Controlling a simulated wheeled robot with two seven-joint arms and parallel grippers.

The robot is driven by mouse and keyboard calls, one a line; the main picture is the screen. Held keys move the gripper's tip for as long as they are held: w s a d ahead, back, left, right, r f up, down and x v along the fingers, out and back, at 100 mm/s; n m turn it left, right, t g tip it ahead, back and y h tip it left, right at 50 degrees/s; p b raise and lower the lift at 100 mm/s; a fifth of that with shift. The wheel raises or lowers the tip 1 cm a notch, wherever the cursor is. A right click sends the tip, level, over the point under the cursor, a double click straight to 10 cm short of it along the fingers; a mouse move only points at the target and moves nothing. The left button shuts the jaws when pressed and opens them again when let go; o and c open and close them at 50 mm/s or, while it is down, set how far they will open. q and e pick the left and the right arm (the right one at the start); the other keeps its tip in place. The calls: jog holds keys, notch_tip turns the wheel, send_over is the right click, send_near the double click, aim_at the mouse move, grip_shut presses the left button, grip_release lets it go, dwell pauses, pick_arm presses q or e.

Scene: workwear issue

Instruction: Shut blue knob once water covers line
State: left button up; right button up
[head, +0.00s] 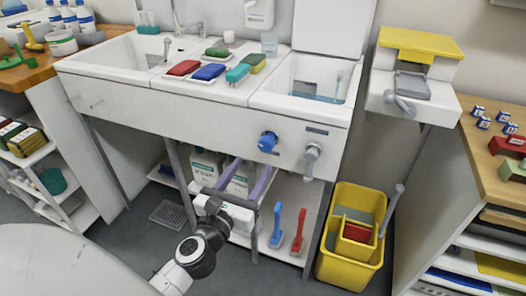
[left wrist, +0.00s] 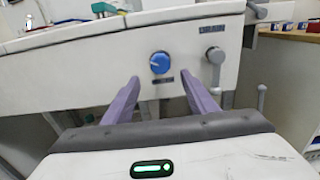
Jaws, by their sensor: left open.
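The blue knob (head: 268,141) is on the front panel of the white sink unit (head: 205,110); it also shows in the left wrist view (left wrist: 159,62). My left gripper (head: 254,165) is open and empty, below and in front of the knob. In the left wrist view its purple fingers (left wrist: 160,79) point at the panel, one on each side of the knob and apart from it. The right basin (head: 285,86) holds some bluish water (head: 318,98) low down. I cannot make out the line or whether water covers it. My right gripper is not in view.
A grey lever (head: 312,160) sits right of the knob, under a label; it also shows in the left wrist view (left wrist: 215,60). Several sponges (head: 210,72) lie on the sink ledge. Bottles and two brushes (head: 298,232) stand below. A yellow bucket (head: 340,270) stands at the right.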

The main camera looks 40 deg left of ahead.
aim_at(264, 148)
pick_arm(q)
jog(key=x, duration=0.9)
jog(key=shift+d, duration=0.1)
jog(key=c, duration=1.1)
jog(key=shift+o, duration=0.2)
